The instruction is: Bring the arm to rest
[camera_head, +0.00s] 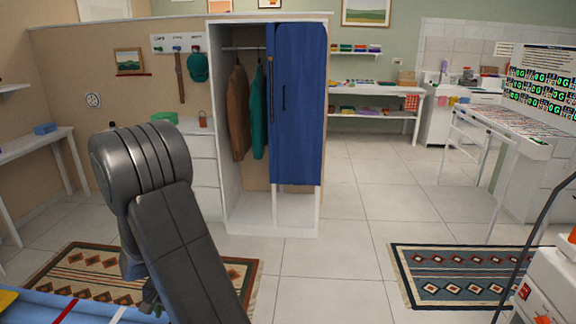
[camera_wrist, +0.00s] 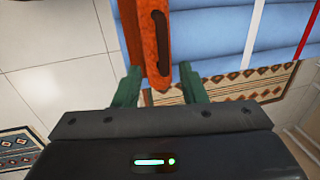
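My arm (camera_head: 180,235) is bent, with its dark elbow high at the left of the head view and a link running down to the bottom edge. In the wrist view my gripper (camera_wrist: 160,76) has its two green fingers apart. An orange-brown piece with a dark slot (camera_wrist: 154,40) shows between and beyond the fingertips. Gaps show on both sides of it, and I see no finger pressed on it. Behind it lies a blue ribbed surface (camera_wrist: 220,30) with a white and a red stripe. That surface also shows in the head view (camera_head: 40,312).
The open wardrobe (camera_head: 217,150) stands in the middle with hanging clothes and a blue cover (camera_head: 298,100). A patterned rug (camera_head: 240,275) lies below my arm, another (camera_head: 450,275) at the right. A white drying-rack-like table (camera_head: 500,120) stands at the right. The centre floor is clear.

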